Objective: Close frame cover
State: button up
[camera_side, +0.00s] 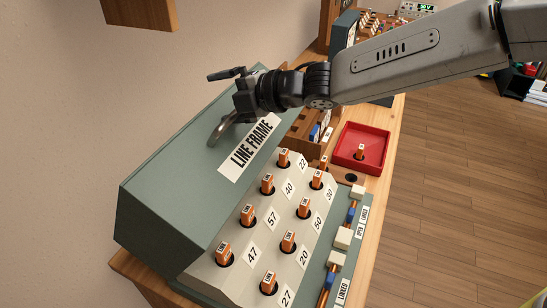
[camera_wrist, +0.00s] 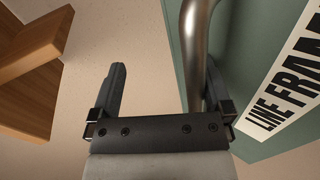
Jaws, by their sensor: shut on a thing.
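The green frame cover (camera_side: 175,165) stands raised above the line frame panel (camera_side: 240,250), leaving the panel uncovered. A white "LINE FRAME" label (camera_side: 250,148) is on the cover. A curved metal handle (camera_side: 217,132) is on it, beside the label. My gripper (camera_side: 238,98) is at this handle and shut on it. In the wrist view the handle (camera_wrist: 196,45) runs between my fingers (camera_wrist: 165,85), close to the right one. The exact contact is hard to see. In that view the cover (camera_wrist: 240,70) fills the right side.
Several orange "LINK" plugs (camera_side: 267,185) stand in the numbered panel. A red tray (camera_side: 345,145) with an orange plug is at the right. A wooden rack (camera_side: 305,125) stands behind the panel. A wooden wall piece (camera_side: 140,12) is at upper left, also in the wrist view (camera_wrist: 30,80).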

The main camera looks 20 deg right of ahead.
jog(key=s+d+r+m, duration=0.1)
jog(key=s+r+m, duration=0.1)
jog(key=r+m, duration=0.4)
jog(key=s+d+r+m+t+y, duration=0.1)
jog(key=s+d+r+m, duration=0.1)
jog(key=r+m, duration=0.4)
notch_tip(320, 180, up, 3)
jog(key=shift+s+d+m+t, duration=0.15)
jog(key=shift+s+m+t, duration=0.2)
jog(key=shift+s, duration=0.2)
jog(key=shift+s+d+r+m, duration=0.25)
jog(key=shift+s+r+m, duration=0.05)
jog(key=shift+s+m, duration=0.15)
jog(key=shift+s+d+r+m, duration=0.25)
jog(key=shift+s+m, duration=0.15)
jog(key=shift+s, duration=0.05)
grip_shut()
notch_tip(320, 180, down, 12)
jog(key=m, duration=0.2)
jog(key=shift+d+m, duration=0.4)
